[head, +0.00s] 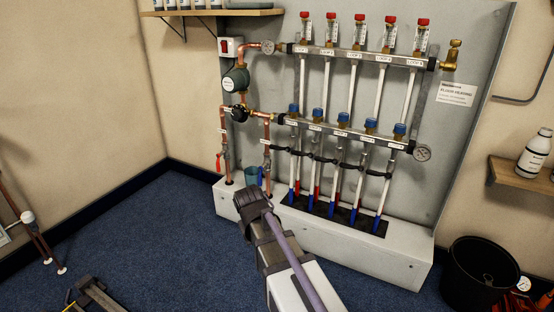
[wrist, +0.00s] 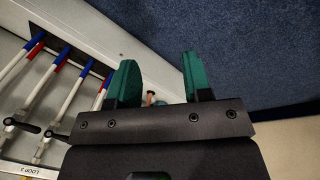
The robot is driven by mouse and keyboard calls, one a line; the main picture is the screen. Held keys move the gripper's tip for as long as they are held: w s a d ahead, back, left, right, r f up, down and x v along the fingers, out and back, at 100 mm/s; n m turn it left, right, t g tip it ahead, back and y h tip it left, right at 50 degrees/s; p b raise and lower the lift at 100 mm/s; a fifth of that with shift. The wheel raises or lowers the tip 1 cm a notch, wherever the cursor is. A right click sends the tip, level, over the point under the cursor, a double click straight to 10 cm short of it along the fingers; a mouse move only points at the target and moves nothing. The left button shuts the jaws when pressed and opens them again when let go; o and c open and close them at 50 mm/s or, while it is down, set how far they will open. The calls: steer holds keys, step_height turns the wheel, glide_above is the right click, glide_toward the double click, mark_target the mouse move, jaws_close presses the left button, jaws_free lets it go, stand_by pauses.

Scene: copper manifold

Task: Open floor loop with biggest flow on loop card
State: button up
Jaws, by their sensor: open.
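The manifold's upper bar (head: 350,55) carries several red-capped flow gauges (head: 359,35) above small loop labels. The lower bar (head: 345,133) carries several blue caps (head: 343,118) in a row. A white card (head: 456,93) headed "FLOOR HEATING" is on the panel at right; its small print is unreadable, and I cannot tell whether it is the loop card. In the wrist view my gripper (wrist: 158,70) is open, its two green fingers apart with nothing held. A label (wrist: 28,170) reading about "LOOP 1" shows at lower left. In the head view my arm's end is low, in front of the white plinth.
White pipes (head: 326,82) run between the bars; others drop into the white plinth (head: 400,262). Copper pipes and a green pump (head: 236,80) stand left. A black bucket (head: 480,274) is at right, a shelf (head: 520,174) above it. Blue carpet (head: 175,235) is open at left.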

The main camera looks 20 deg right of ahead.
steer(key=w+d+f+t+h+b, duration=0.25)
steer(key=w+d, duration=0.35)
steer(key=w, duration=0.6)
steer(key=n+t+h+b, duration=0.2)
steer(key=n+t+h, duration=0.5)
steer(key=n+h, duration=0.1)
glide_toward(274, 148)
steer(key=x, duration=0.2)
steer(key=b+x, duration=0.1)
steer(key=x, duration=0.9)
steer(key=shift+w+d, duration=0.25)
steer(key=shift+w, duration=0.05)
steer(key=shift+c, duration=0.3)
jaws_close()
